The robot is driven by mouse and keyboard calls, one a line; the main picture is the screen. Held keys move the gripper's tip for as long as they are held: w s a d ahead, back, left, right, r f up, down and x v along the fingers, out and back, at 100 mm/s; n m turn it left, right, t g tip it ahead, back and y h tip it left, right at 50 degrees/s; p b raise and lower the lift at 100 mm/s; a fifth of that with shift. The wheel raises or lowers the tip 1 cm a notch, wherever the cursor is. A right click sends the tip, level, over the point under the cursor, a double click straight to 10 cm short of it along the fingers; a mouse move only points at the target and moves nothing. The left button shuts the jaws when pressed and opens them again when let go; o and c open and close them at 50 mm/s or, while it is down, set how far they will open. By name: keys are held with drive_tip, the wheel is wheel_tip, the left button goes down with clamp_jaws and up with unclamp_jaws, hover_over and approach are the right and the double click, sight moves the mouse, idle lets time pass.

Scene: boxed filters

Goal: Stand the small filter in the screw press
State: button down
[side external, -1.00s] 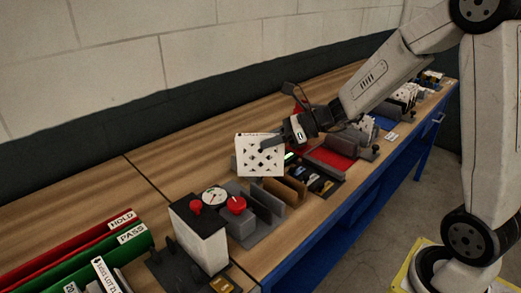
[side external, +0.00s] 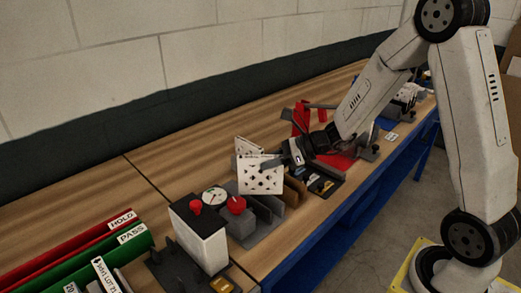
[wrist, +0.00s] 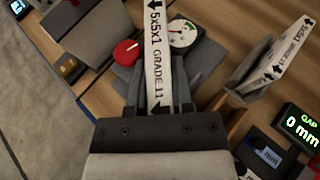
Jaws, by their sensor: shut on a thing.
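My gripper (side external: 274,163) is shut on a white perforated filter (side external: 260,181) and holds it upright, close to the grey slotted fixture with a dial gauge and red knob (side external: 236,205). In the wrist view my gripper (wrist: 160,95) grips the filter's edge (wrist: 155,45), which reads "5x5x1 GRADE 11". The dial gauge (wrist: 183,32) and red knob (wrist: 127,52) show beyond it. Whether this fixture is the screw press, and whether the filter's hidden lower edge touches it, I cannot tell.
A second white filter (side external: 246,146) stands behind; in the wrist view it stands tilted at right (wrist: 280,57). A display (wrist: 301,127) reads "GAP 0 mm". A black-topped white box (side external: 202,238) stands left of the fixture. Bench (side external: 150,190) behind is clear.

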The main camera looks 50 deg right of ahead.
drive_tip(key=shift+f, duration=0.6)
idle(0.3)
drive_tip(key=shift+c, duration=2.4)
unclamp_jaws()
drive_tip(key=shift+r, duration=0.1)
drive_tip(key=shift+r, duration=0.35)
drive_tip(key=shift+s+d+r, duration=0.15)
drive_tip(key=shift+r, duration=0.1)
drive_tip(key=v, duration=1.1)
drive_tip(key=shift+s+d+r, duration=0.15)
drive_tip(key=shift+s+d, duration=0.05)
